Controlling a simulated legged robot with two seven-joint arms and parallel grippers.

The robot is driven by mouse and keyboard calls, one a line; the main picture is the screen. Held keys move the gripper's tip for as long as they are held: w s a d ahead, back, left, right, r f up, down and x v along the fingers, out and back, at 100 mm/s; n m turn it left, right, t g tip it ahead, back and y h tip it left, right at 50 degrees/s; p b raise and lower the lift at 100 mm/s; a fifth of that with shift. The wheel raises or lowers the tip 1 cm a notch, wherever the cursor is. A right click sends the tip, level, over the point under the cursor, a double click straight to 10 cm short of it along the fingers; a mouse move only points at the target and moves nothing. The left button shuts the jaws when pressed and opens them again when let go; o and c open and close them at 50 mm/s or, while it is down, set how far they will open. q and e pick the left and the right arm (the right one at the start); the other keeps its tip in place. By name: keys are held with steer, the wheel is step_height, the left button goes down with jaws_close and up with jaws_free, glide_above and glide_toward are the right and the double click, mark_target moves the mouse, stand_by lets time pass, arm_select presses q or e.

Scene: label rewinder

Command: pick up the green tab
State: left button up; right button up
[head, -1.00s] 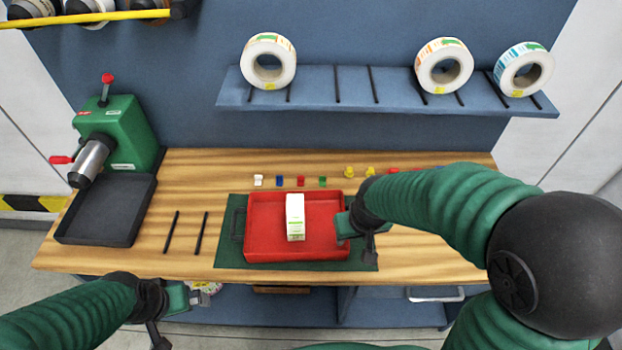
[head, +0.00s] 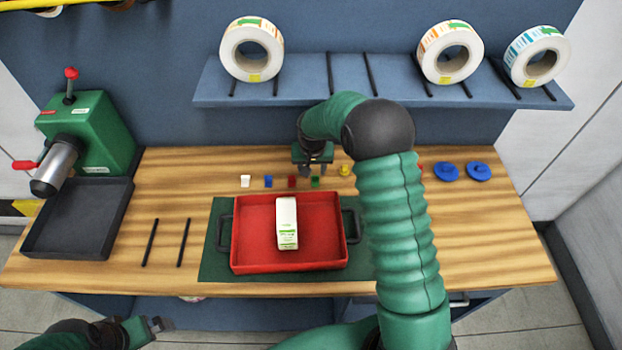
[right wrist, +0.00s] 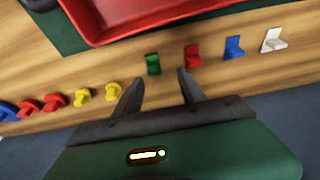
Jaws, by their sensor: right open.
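The green tab (head: 315,182) stands on the wooden bench behind the red tray, at the right end of a short row of coloured tabs. In the right wrist view the green tab (right wrist: 153,64) is just beyond my right fingertips, nearer the left finger in the picture. My right gripper (head: 312,170) is open and empty, above and just behind the tab; its two fingers show apart in the right wrist view (right wrist: 157,78). My left gripper (head: 158,324) is low at the front left, away from the bench; its jaw state is unclear.
Red (head: 292,182), blue (head: 268,182) and white (head: 246,181) tabs stand left of the green one. A yellow piece (head: 345,170) is to its right. The red tray (head: 330,258) holding a white carton (head: 287,223) is in front. A shelf (head: 310,85) with label rolls is above.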

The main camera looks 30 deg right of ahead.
mark_target(316, 176)
steer(key=shift+s+d+f+p, duration=0.1)
steer(key=shift+d+f+p, duration=0.25)
steer(key=shift+d+f, duration=0.7)
steer(key=x, duration=0.2)
steer(key=shift+f, duration=0.4)
steer(key=shift+a+f, duration=0.2)
steer(key=shift+w+a, duration=0.25)
steer(key=shift+a, duration=0.2)
steer(key=shift+a+r, duration=0.1)
steer(key=shift+r, duration=0.05)
steer(key=shift+c, duration=2.4)
steer(key=shift+s+d, duration=0.15)
steer(key=shift+d, duration=0.4)
jaws_close()
arm_select(q)
steer(key=shift+s+d+r, duration=0.4)
steer(key=shift+d+r, duration=0.15)
steer(key=shift+r, duration=0.15)
